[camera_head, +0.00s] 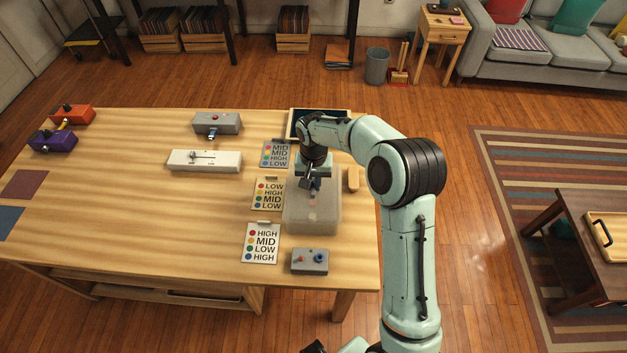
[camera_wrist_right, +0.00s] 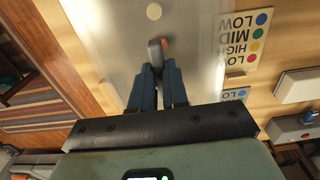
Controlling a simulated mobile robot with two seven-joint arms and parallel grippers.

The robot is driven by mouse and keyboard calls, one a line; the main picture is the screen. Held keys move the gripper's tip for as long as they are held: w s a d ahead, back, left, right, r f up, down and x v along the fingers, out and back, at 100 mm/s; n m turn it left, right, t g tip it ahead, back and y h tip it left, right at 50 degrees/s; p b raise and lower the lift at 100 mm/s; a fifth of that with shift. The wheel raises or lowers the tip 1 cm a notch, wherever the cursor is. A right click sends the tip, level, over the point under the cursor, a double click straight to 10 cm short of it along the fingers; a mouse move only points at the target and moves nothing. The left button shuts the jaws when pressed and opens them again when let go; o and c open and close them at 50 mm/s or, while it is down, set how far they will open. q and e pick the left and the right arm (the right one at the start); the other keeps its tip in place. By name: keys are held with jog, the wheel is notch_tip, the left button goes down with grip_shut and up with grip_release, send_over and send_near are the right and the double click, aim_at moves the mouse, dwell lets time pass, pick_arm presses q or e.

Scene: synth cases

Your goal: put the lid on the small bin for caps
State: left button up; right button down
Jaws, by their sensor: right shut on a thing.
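A pale, see-through, flat-topped box shape (camera_head: 312,215) stands at the right end of the wooden table, below my right gripper (camera_head: 315,184). It looks like the small bin with its clear lid, but I cannot tell whether the lid rests on the rim or hangs above it. In the right wrist view my right gripper (camera_wrist_right: 157,78) is shut on a small grey knob (camera_wrist_right: 155,48) over the clear lid (camera_wrist_right: 112,35). A blurred orange spot and a pale round spot show through or on the lid.
Label cards (camera_head: 268,194) stand left of the bin. A grey switch box (camera_head: 310,261) sits in front, a dark open tray (camera_head: 297,120) behind, and a small wooden block (camera_head: 353,179) to the right. The table's (camera_head: 110,205) left middle is clear.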

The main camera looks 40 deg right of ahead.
aim_at(313, 184)
jog(key=shift+f, duration=0.25)
jog(key=c, duration=1.1)
grip_release()
jog(key=shift+o, duration=0.2)
jog(key=shift+r, duration=0.1)
notch_tip(313, 184, up, 13)
jog(key=p, duration=0.1)
jog(key=shift+r, duration=0.15)
